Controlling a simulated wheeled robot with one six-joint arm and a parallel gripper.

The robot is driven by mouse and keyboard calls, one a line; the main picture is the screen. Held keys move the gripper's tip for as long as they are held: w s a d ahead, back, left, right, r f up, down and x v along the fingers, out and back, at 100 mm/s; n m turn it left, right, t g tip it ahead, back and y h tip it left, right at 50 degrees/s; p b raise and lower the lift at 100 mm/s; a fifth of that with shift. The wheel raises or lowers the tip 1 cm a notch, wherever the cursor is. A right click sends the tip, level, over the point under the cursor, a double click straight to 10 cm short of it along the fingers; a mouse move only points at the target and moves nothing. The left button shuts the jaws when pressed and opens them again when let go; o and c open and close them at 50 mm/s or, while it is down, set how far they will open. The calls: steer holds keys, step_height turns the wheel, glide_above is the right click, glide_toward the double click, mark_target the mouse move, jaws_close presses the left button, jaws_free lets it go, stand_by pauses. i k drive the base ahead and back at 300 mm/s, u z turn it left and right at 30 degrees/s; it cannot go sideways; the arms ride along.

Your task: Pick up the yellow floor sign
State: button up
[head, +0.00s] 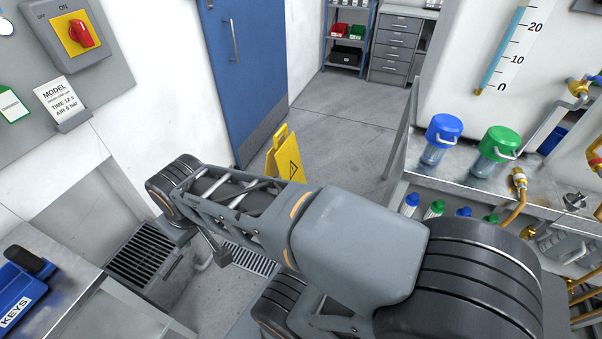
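The yellow floor sign (290,160) stands upright on the grey floor, in front of the blue door and beyond my arm. It has a handle cut-out at its top and a black triangle mark on its face. My arm covers its lower part. My arm reaches across the middle of the view to the left, and its far end is left of the sign and nearer to me. My gripper is mostly hidden by the arm; a small grey piece below the arm may be part of it. I see nothing held, and cannot tell its opening.
The blue door (243,70) is behind the sign. A steel bench (460,175) with blue-capped and green-capped vessels stands at right. A floor grate (250,258) lies below my arm. A blue KEYS box (25,290) is at lower left. The floor right of the sign (340,135) is clear.

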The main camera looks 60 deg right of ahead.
mark_target(283, 157)
steer(key=z, duration=2.15)
steer(key=k, duration=0.6)
steer(key=z, duration=0.35)
steer(key=i, duration=1.2)
steer(key=u, duration=1.15)
steer(key=i, duration=1)
steer(key=u, duration=1.4)
steer(key=i, duration=0.3)
steer(key=u, duration=0.35)
